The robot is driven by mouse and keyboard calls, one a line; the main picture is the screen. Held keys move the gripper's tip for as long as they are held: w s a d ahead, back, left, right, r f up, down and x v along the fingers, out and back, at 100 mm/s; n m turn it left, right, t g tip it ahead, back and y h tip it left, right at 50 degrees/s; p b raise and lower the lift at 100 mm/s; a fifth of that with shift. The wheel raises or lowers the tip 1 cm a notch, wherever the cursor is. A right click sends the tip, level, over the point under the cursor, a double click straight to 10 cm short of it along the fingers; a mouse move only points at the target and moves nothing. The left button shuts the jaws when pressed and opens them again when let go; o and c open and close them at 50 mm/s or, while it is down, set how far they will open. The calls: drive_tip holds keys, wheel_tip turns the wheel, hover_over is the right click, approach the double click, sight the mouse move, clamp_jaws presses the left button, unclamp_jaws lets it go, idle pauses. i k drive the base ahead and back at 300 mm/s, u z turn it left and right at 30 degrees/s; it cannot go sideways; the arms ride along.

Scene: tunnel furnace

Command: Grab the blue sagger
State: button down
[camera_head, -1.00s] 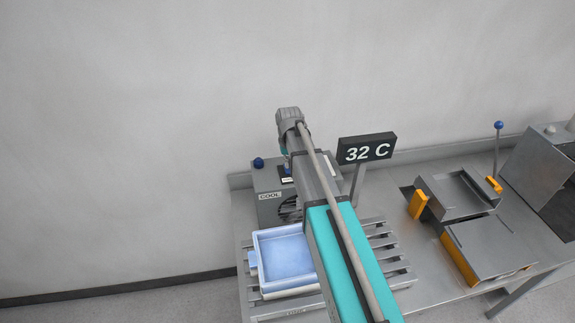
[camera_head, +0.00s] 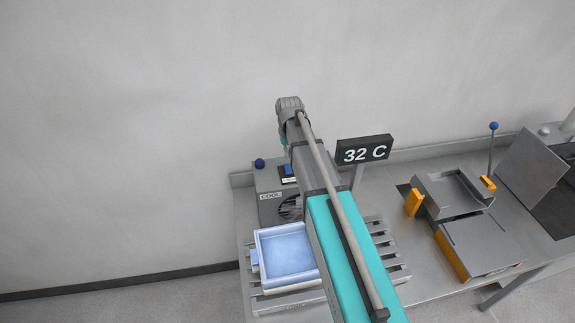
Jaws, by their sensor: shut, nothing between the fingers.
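The blue sagger (camera_head: 287,254) is a shallow, square, pale blue tray with a raised rim and a small tab on its left side. It sits upright on the slatted grey rack (camera_head: 385,249) at the left end of the bench. My grey and teal arm crosses the picture just right of the sagger and covers part of the rack. My gripper does not show; the arm's own links may hide it.
A grey box marked COOL (camera_head: 268,209) stands behind the sagger. A 32 C sign (camera_head: 364,150) stands right of my arm. Farther right are a metal fixture with orange blocks (camera_head: 413,202) and a blue-knobbed lever (camera_head: 493,127). A wall runs behind the bench.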

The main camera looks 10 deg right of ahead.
sight(284, 255)
drive_tip(key=k, duration=1)
